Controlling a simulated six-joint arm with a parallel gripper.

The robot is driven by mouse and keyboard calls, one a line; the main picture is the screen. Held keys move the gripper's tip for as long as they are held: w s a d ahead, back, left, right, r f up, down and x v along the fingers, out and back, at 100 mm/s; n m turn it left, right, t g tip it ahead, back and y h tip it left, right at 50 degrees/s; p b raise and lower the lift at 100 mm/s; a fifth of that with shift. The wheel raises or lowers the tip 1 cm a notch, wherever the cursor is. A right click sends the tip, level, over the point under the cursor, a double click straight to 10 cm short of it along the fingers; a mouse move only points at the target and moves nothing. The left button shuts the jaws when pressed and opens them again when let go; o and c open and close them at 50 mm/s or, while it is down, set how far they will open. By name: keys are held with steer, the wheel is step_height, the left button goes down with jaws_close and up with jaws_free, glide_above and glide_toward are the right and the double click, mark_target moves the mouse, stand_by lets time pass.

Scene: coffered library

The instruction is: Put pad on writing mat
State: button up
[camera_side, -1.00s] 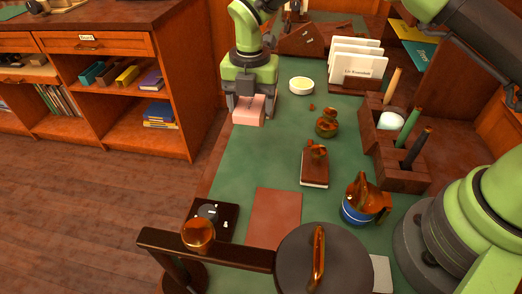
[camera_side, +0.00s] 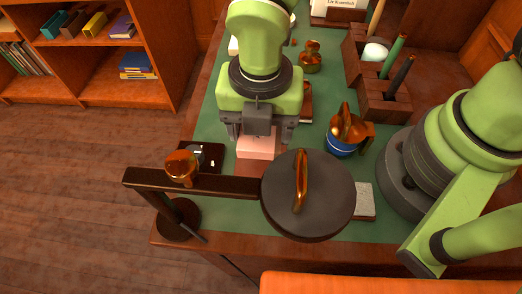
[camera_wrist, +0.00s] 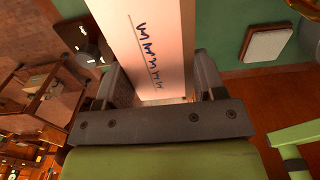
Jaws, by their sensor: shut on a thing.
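The pad (camera_side: 258,147) is a pale pink block, shut between the fingers of my gripper (camera_side: 260,136). In the wrist view the pad (camera_wrist: 152,50) stretches away between the fingers (camera_wrist: 160,88), with dark blue marks along its face. The writing mat (camera_side: 246,168) is a flat reddish-brown sheet on the green desk top. In the side view only a sliver of it shows below the pad; the rest is hidden by the pad, my gripper and the dark lamp. I cannot tell whether the pad touches the mat.
A dark lamp arm with a round head (camera_side: 308,200) crosses in front of the pad. A dark tray (camera_side: 212,160) stands left of it. A blue and copper pot (camera_side: 345,132) and a wooden pen holder (camera_side: 385,90) stand right. A pale square block (camera_side: 365,201) lies at front right.

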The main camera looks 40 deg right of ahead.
mark_target(261, 163)
step_height(261, 163, down, 8)
steer(key=shift+f, duration=0.1)
stand_by(0.4)
steer(key=o, duration=1)
steer(key=shift+c, duration=0.2)
step_height(261, 163, up, 12)
steer(key=shift+r, duration=0.1)
